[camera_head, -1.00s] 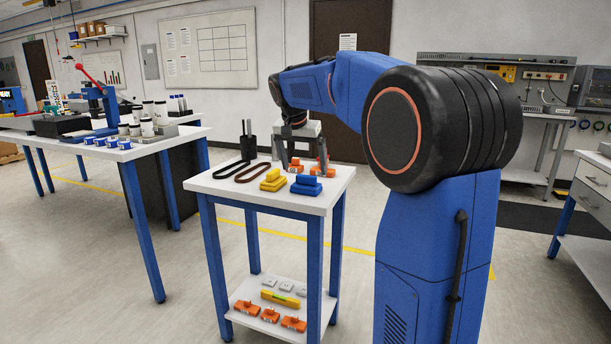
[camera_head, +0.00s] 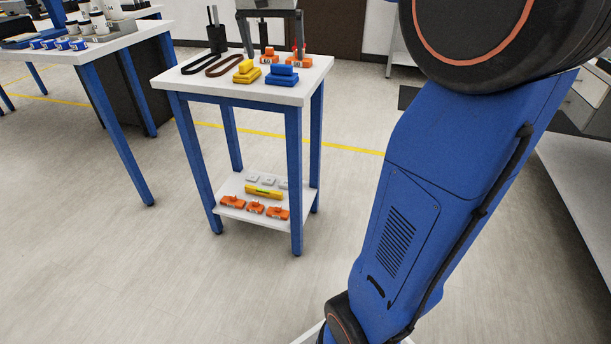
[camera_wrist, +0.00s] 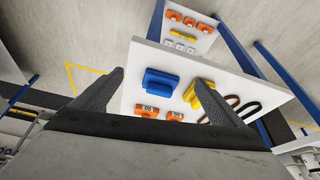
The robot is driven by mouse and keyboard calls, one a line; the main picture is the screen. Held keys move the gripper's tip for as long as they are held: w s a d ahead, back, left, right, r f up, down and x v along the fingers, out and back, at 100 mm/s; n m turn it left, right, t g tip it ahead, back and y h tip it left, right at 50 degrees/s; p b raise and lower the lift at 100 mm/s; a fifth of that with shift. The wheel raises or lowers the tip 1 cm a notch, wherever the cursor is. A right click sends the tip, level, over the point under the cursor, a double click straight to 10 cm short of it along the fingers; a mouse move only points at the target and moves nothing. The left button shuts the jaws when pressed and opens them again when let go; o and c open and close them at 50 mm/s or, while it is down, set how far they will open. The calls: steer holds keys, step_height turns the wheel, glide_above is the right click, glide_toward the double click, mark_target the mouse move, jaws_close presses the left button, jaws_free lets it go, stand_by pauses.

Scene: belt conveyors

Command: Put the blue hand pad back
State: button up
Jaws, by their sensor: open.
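The blue hand pad (camera_head: 282,75) lies on the top of the small white table (camera_head: 300,92), near its right front edge. It also shows in the wrist view (camera_wrist: 161,83), below and between my spread fingers. My gripper (camera_head: 272,50) is open and empty above the back part of the table. It also shows in the wrist view (camera_wrist: 160,83), where its right fingertip overlaps the yellow pad (camera_wrist: 194,97). The yellow pad (camera_head: 246,72) lies left of the blue one. I cannot tell the exact height of the fingers above the table.
Orange items (camera_head: 297,60) sit behind the blue pad. Dark belt loops (camera_head: 223,66) lie at the left. The lower shelf (camera_head: 240,214) holds orange parts (camera_head: 256,207), a yellow level-like bar (camera_head: 263,192) and grey pieces. Another table (camera_head: 105,45) stands at the left. Floor in front is clear.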

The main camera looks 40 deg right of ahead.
steer(key=s+a+f+n+y, duration=0.1)
steer(key=s+a+f+n, duration=0.3)
steer(key=s+f, duration=0.7)
steer(key=s+a+f+n+t+y, duration=0.1)
steer(key=s+a+f+n+y, duration=0.1)
steer(key=s+a+f+n, duration=0.2)
steer(key=s+a+f, duration=0.1)
steer(key=s+f, duration=0.3)
steer(key=s, duration=0.3)
steer(key=s+a+f, duration=0.2)
steer(key=s+f, duration=0.2)
steer(key=s, duration=0.4)
steer(key=shift+s+a+t, duration=0.15)
steer(key=shift+t, duration=0.15)
steer(key=shift+r, duration=0.1)
